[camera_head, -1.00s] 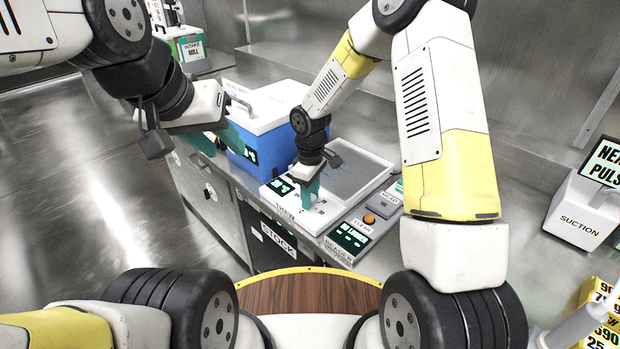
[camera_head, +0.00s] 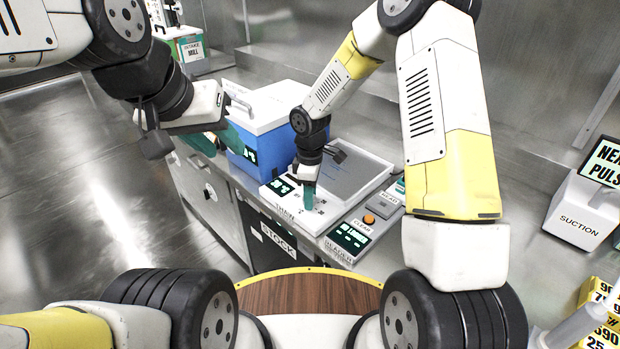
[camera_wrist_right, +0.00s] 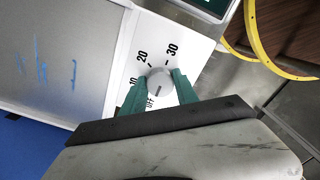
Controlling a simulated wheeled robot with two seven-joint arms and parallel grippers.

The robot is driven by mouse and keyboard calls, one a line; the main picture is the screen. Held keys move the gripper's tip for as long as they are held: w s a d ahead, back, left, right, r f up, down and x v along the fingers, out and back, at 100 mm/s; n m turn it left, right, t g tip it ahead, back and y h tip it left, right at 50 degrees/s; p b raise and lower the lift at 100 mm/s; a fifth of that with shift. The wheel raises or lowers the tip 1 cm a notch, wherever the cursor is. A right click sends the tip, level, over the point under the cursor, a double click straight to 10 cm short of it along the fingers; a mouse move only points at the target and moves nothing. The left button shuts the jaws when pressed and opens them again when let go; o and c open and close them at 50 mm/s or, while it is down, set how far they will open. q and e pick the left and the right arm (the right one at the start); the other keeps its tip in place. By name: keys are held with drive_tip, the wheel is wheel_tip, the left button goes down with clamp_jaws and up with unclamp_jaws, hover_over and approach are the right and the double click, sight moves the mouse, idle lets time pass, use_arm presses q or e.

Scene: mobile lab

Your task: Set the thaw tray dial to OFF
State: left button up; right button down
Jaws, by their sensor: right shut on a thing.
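The thaw tray (camera_head: 350,205) is a white unit with a sunken grey plate and a small lit display, on the steel counter. Its round grey dial (camera_wrist_right: 159,84) shows in the right wrist view, with OFF, 10, 20 and 30 printed around it. My right gripper (camera_head: 308,200) points down at the tray's front panel. Its teal fingers (camera_wrist_right: 160,92) are shut on the dial, one on each side. A short dark mark on the knob lies on its OFF side, but I cannot tell its exact setting. My left gripper (camera_head: 221,140) is open and empty beside the blue box.
A blue box with a white lid (camera_head: 268,120) stands left of the tray. A reader panel (camera_head: 365,225) with buttons adjoins the tray on the right. A suction unit (camera_head: 580,210) stands far right. Open floor lies left.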

drive_tip(key=shift+w, duration=0.1)
drive_tip(key=c, duration=0.9)
unclamp_jaws()
drive_tip(key=shift+c, duration=0.2)
wheel_tip(320, 180, up, 8)
drive_tip(key=shift+f, duration=0.1)
